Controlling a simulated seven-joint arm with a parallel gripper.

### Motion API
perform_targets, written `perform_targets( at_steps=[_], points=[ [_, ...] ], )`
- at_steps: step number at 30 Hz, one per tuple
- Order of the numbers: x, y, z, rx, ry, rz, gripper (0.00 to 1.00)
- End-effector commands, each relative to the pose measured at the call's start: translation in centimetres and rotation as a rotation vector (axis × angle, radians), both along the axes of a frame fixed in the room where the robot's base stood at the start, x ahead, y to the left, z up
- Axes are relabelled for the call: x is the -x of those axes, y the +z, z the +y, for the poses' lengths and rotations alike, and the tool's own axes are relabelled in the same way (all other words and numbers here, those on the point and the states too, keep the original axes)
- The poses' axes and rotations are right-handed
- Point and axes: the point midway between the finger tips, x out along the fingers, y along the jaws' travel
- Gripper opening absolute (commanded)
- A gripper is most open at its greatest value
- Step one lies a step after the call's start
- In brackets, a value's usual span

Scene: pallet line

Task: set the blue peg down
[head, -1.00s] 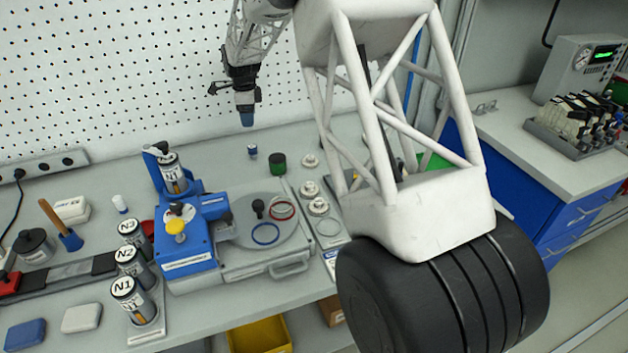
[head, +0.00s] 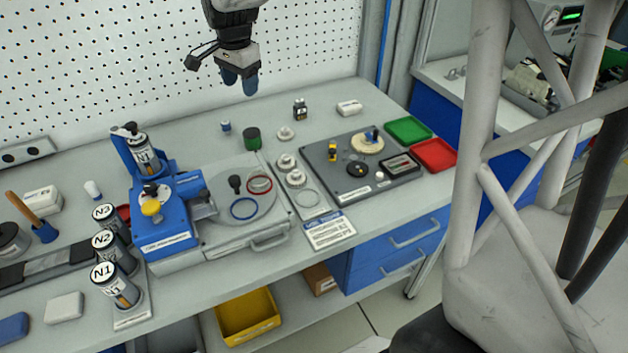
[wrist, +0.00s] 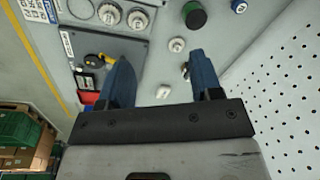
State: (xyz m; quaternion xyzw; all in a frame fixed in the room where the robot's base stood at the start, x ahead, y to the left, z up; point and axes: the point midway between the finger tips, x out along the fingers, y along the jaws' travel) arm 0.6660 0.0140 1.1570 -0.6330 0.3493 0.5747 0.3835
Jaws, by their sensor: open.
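The plate also shows in the wrist view (wrist: 80,40), where I cannot make out the blue peg; the left finger covers part of that area. My gripper (head: 240,82) is open and empty, high above the back of the bench, left of the peg and apart from it. Its two blue fingers stand wide apart in the wrist view (wrist: 158,56).
A blue press (head: 165,222) stands left. The pegboard rises behind.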

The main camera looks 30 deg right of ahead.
Motion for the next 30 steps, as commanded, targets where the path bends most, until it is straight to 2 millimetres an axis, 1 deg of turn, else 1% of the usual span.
perform_targets(
  at_steps=[1,6,15,23,30],
  points=[
    [1.6,0.5,-0.1,0.004,0.037,-0.007,0.59],
    [6.4,1.6,-0.5,0.021,0.181,-0.025,0.59],
    [15.1,2.3,-1.0,0.057,0.434,-0.056,0.59],
    [22.4,1.8,-1.4,0.096,0.652,-0.081,0.59],
    [29.0,0.4,-1.6,0.137,0.851,-0.102,0.59]
  ],
)
